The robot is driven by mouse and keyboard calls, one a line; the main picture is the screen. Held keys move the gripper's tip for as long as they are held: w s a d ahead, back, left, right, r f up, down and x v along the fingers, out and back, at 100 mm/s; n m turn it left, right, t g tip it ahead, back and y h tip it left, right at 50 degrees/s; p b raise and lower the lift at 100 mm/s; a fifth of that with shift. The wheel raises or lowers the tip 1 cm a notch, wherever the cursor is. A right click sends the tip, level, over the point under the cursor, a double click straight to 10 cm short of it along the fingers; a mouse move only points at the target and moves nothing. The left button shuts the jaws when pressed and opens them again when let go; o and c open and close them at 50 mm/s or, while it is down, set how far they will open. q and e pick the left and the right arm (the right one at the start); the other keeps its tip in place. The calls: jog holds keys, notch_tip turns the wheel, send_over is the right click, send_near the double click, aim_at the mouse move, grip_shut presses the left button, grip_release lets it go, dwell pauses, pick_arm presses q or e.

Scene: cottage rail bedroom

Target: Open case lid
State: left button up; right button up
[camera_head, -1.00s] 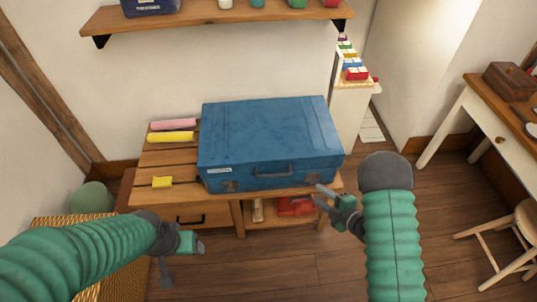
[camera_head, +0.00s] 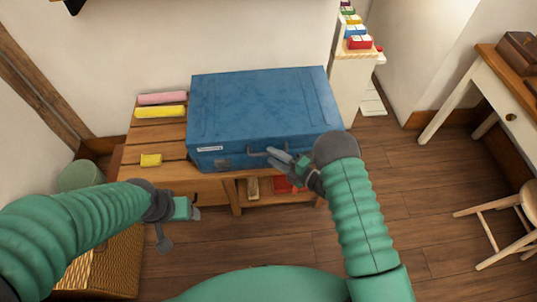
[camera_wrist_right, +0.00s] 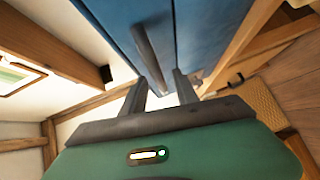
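A blue case (camera_head: 262,112) lies flat with its lid shut on a low wooden table. Its handle (camera_head: 262,152) is on the front face, with dark latches beside it. My right gripper (camera_head: 283,157) is at the front face, close to the handle's right end. In the right wrist view the two fingers (camera_wrist_right: 160,88) stand apart, with the case's handle (camera_wrist_right: 150,55) just beyond them; I cannot tell whether they touch it. My left gripper (camera_head: 190,210) is low at the left, in front of the table and away from the case; its finger gap is unclear.
The wooden table (camera_head: 155,146) bears pink (camera_head: 162,98) and yellow (camera_head: 160,111) rolls and a yellow block (camera_head: 151,160). A white shelf with coloured blocks (camera_head: 358,42) stands behind right. A desk (camera_head: 470,75) and stool (camera_head: 510,220) are at the right. A wicker basket (camera_head: 110,262) is front left.

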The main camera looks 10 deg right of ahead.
aim_at(267, 154)
jog(key=shift+x, duration=1.5)
jog(key=shift+s, duration=0.15)
grip_shut()
jog(key=shift+s+f, duration=0.1)
